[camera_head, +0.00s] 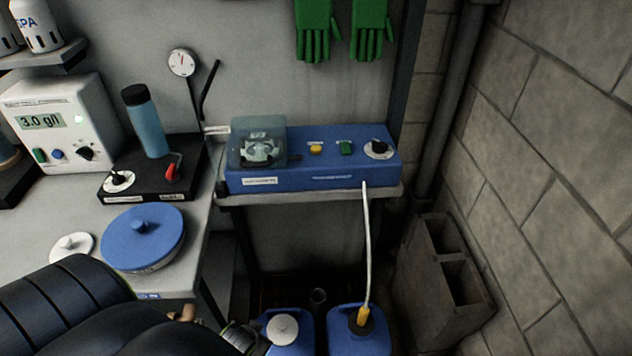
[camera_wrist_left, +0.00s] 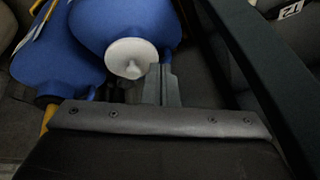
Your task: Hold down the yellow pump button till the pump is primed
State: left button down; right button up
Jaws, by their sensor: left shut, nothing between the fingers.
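The yellow pump button (camera_head: 316,149) is on the sloping face of the blue pump unit (camera_head: 330,183), between a clear-covered pump head (camera_head: 259,143) and a green button (camera_head: 346,148). Nothing touches the yellow button. My left arm comes in at the lower left of the head view, well below and left of the pump unit. In the left wrist view my left gripper (camera_wrist_left: 163,85) is shut and empty, close to the white cap (camera_wrist_left: 131,58) of a blue canister; I cannot tell if they touch. My right gripper is not in view.
Two blue canisters with a white cap (camera_head: 283,330) and a yellow-tipped hose (camera_head: 363,315) stand below the pump shelf. A bench at left holds a blue-lidded tub (camera_head: 143,238), a black stirrer base (camera_head: 150,178) and a meter (camera_head: 62,122). Concrete blocks (camera_head: 440,270) stand at right.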

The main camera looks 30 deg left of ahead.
pick_arm(q)
jog(key=w+a+r+t+y+p, duration=0.15)
jog(key=w+r+t, duration=0.35)
jog(key=r, duration=0.7)
jog(key=w+a+r+t+y, duration=0.1)
jog(key=w+a+r+t, duration=0.1)
jog(key=w+r, duration=0.75)
jog(key=w+a+r+t+y+p, duration=0.1)
jog(key=w+r+t, duration=0.35)
jog(key=r, duration=0.85)
jog(key=w+d+r+m+t+h, duration=0.1)
jog(key=w+d+r+m+h, duration=0.5)
jog(key=r+m+h, duration=0.25)
jog(key=w+d+r+m+h, duration=0.5)
jog(key=d+r+m+h, duration=0.15)
jog(key=r+h, duration=0.25)
jog(key=w+a+n+g+y, duration=0.1)
jog(key=w+a+g+y, duration=0.1)
jog(key=a+g+y, duration=0.2)
jog(key=w+a+f+g+y+p, duration=0.1)
jog(key=w+a+g+y, duration=0.1)
jog(key=a, duration=0.6)
jog(key=g+y, duration=0.1)
jog(key=y, duration=0.1)
jog(key=shift+w+a+f+n+g+y, duration=0.15)
jog(key=shift+w+a+n+g+y, duration=0.1)
jog(key=shift+w+n+g+y, duration=0.15)
